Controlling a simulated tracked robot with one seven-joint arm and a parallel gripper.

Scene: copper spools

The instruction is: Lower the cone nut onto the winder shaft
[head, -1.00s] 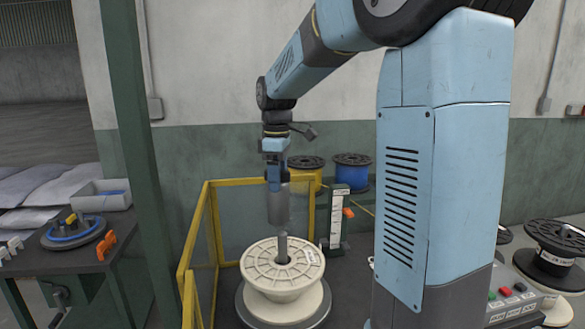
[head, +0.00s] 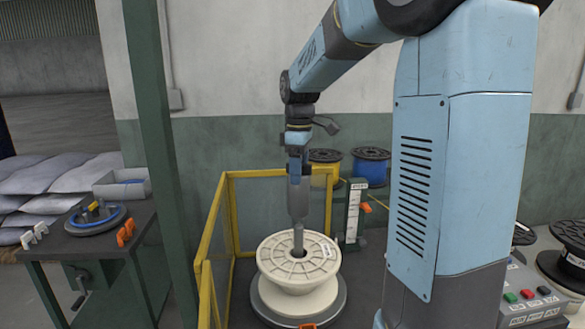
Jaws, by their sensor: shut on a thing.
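My gripper (head: 298,172) points straight down and is shut on the cone nut (head: 298,205), a grey metal piece. The winder shaft (head: 298,239) is a thin grey upright rod. It rises from the centre hole of a cream spool (head: 317,257). The spool sits flat on a round grey turntable (head: 341,298). The nut is above the shaft and looks in line with it from this side. Its lower end is at or close to the shaft's top; I cannot tell whether they touch. The fingertips are small and partly merge with the nut.
A yellow guard rail (head: 206,235) stands left of and behind the spool. A marked gauge post (head: 355,212) and yellow and blue spools (head: 371,166) are behind. A green pillar (head: 165,170) and bench (head: 110,245) are at left. A button panel (head: 528,293) is at right.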

